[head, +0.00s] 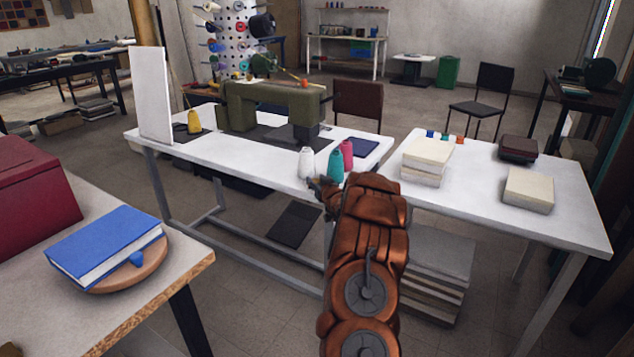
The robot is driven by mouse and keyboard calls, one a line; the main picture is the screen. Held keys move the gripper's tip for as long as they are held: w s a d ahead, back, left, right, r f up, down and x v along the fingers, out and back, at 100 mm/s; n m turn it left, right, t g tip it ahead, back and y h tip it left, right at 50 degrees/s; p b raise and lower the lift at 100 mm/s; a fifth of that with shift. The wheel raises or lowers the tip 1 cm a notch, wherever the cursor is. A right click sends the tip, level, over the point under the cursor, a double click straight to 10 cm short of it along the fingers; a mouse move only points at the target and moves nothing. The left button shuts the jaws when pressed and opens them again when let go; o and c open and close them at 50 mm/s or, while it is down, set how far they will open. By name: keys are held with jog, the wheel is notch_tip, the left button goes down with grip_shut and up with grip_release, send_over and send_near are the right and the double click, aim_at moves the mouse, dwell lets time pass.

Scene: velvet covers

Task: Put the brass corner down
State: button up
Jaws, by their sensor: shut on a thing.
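My gripper (321,188) is at the end of my copper-coloured arm, over the front edge of the white sewing table (235,161). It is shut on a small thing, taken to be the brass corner. The fingers and the small size hide its shape. The gripper appears just in front of the white thread cone (306,163) and the teal cone (336,164). I cannot tell whether it touches them.
A green sewing machine (270,104) stands on the table, with a pink cone (347,154) and a dark blue pad (361,147). A right-hand table (470,198) bears cream blocks (427,152). A blue book (105,245) lies on a round wooden board (150,270) at left.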

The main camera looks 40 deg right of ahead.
jog(key=shift+f, duration=0.15)
jog(key=o, duration=0.6)
jog(key=shift+r, duration=0.2)
jog(key=b+v, duration=0.1)
jog(key=v, duration=1.1)
jog(key=shift+a, duration=0.1)
